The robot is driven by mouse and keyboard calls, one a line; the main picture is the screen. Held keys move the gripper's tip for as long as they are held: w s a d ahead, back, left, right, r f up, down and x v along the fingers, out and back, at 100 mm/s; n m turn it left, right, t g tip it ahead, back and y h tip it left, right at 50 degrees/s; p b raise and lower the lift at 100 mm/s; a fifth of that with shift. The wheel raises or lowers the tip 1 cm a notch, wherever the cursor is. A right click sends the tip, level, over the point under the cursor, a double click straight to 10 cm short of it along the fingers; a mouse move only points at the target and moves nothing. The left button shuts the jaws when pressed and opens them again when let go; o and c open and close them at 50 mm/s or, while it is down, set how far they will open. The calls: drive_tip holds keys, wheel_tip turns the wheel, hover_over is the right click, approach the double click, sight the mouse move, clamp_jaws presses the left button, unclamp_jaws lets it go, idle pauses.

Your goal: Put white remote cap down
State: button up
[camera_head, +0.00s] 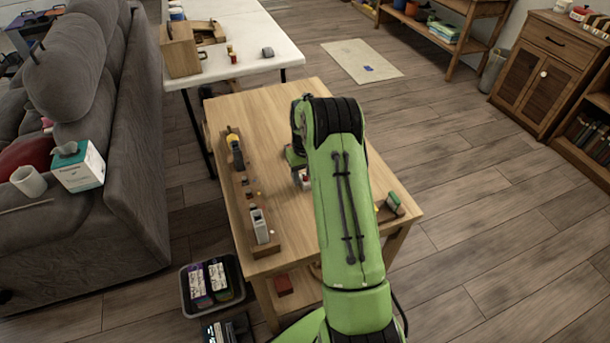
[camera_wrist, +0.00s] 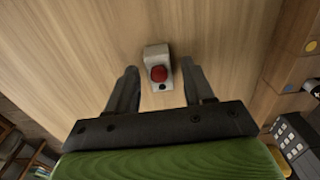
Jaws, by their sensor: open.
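A small white-grey box with a round red button (camera_wrist: 157,58) rests on the wooden table, and I take it as the white remote cap, though I cannot be sure. In the wrist view my gripper (camera_wrist: 160,80) is open, with one finger on each side of the box and visible gaps between. The box seems to lie on the tabletop, not held. In the head view a small white and red bit (camera_head: 303,177) shows beside my green arm, which hides the rest of the box and my fingers.
The wooden table (camera_head: 290,100) carries a long wooden rack (camera_head: 243,190) on its left with a white remote-like device (camera_head: 260,226) and small parts. A green-topped item (camera_head: 393,200) lies at the right edge. A grey sofa (camera_head: 130,170) stands left.

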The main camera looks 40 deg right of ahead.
sight(305, 177)
wheel_tip(305, 177, up, 13)
drive_tip(key=p, duration=0.4)
drive_tip(key=s+a+r+n+t, duration=0.1)
drive_tip(key=s+a+r, duration=0.2)
drive_tip(key=a+r, duration=0.5)
drive_tip(key=s+a+r+t, duration=0.2)
drive_tip(key=s+a+r, duration=0.4)
drive_tip(key=s+r, duration=0.2)
drive_tip(key=s+a+n+t, duration=0.1)
drive_tip(key=s+a, duration=0.2)
drive_tip(key=s, duration=0.5)
drive_tip(key=s+a+n+t, duration=0.1)
drive_tip(key=s+a, duration=0.3)
drive_tip(key=s, duration=0.5)
drive_tip(key=shift+a+f+t, duration=0.15)
drive_tip(key=shift+a+t, duration=0.15)
